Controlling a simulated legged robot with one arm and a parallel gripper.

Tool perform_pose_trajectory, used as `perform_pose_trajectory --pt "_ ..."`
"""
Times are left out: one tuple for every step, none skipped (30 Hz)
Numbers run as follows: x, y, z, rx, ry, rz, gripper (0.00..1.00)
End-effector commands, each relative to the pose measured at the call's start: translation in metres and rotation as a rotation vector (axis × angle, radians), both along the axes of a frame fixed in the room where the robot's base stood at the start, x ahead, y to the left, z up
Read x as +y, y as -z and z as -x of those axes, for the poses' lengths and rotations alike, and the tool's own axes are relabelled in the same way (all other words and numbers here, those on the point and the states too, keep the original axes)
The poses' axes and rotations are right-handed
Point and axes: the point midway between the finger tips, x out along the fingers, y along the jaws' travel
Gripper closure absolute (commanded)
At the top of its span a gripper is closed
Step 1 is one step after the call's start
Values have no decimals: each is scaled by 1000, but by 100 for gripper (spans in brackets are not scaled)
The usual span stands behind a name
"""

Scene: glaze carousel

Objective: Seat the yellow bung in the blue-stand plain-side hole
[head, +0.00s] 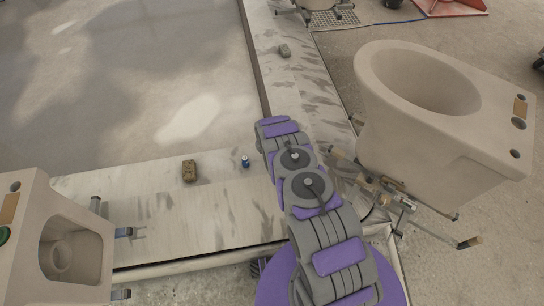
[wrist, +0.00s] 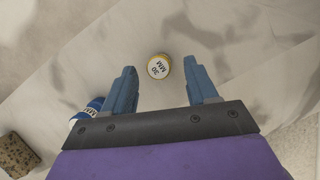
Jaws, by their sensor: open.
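The yellow bung (wrist: 159,66), a short cylinder with a white top marked 30 MM, stands upright on the pale ledge in the wrist view. No contact is seen. In the head view my arm hides the bung and the fingers. At lower left there, a clay toilet (head: 78,222) rests on a stand with a blue-tipped bracket (head: 123,232). Its deck shows a small open hole (head: 15,186) beside a tan patch (head: 8,208), and a green bung (head: 4,235). The deck's other end is out of view.
A blue bung (head: 245,161) stands left of my arm and also shows in the wrist view (wrist: 88,110). A brown sponge-like block (head: 189,171) lies beside it; another block (head: 284,50) is farther off. A second toilet (head: 465,130) stands on brackets at right.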

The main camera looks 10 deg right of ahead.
Motion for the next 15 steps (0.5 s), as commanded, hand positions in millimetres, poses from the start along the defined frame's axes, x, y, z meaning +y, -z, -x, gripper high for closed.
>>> perform_pose_trajectory --pt "-1 9 -2 -1 0 -2 42" --pt "-2 13 -4 -1 2 -2 42" --pt "-2 17 -5 0 2 -1 42" --pt "-2 20 -7 1 2 -1 42" --pt "-2 22 -7 1 3 -2 42" --pt "-4 26 -9 2 4 1 42" --pt "-4 29 -10 1 3 2 42" --pt "-4 31 -12 0 2 2 42" --pt "-5 33 -13 -1 3 1 42" --pt "-5 35 -14 -1 2 1 42" --pt "-5 36 -14 -1 1 1 42" --pt "-5 37 -15 0 1 1 42" --pt "-5 37 -15 0 1 0 42" --pt "-5 38 -15 1 1 -1 42" --pt "-4 37 -15 1 0 0 42"
